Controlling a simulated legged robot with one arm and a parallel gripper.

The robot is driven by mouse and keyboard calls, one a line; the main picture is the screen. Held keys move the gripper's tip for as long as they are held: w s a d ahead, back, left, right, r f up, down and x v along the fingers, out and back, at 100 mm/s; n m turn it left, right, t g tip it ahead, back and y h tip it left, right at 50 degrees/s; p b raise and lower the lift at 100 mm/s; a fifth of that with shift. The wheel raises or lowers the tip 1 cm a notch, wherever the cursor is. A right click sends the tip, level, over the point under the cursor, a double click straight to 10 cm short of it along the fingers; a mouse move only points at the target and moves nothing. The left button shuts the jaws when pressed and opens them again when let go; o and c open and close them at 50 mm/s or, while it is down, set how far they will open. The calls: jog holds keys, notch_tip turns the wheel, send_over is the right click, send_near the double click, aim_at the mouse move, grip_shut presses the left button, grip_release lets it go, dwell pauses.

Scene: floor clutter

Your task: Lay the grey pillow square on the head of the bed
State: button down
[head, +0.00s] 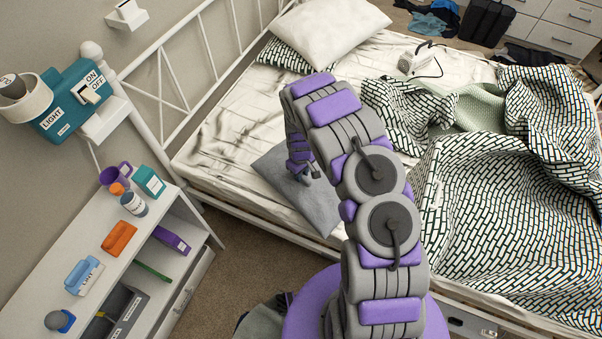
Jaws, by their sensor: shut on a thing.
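The grey pillow (281,181) lies at an angle over the near side of the bed, toward its head. Its lower corner reaches the mattress edge. My gripper (307,174) is at the pillow's upper surface and is shut on it. My arm hides the pillow's right part, and the fingertips are small and hard to make out. The bed (215,150) has a white sheet, and its head end is at the left by the white metal headboard (165,85).
A white pillow (325,30) and a patterned pillow (287,56) lie at the far head corner. A patterned blanket (500,200) is bunched at the right. A shelf unit (75,245) stands at the left. The sheet near the headboard is clear.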

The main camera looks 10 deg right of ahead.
jog(key=c, duration=0.9)
grip_release()
jog(key=shift+d, duration=0.15)
jog(key=shift+c, duration=0.2)
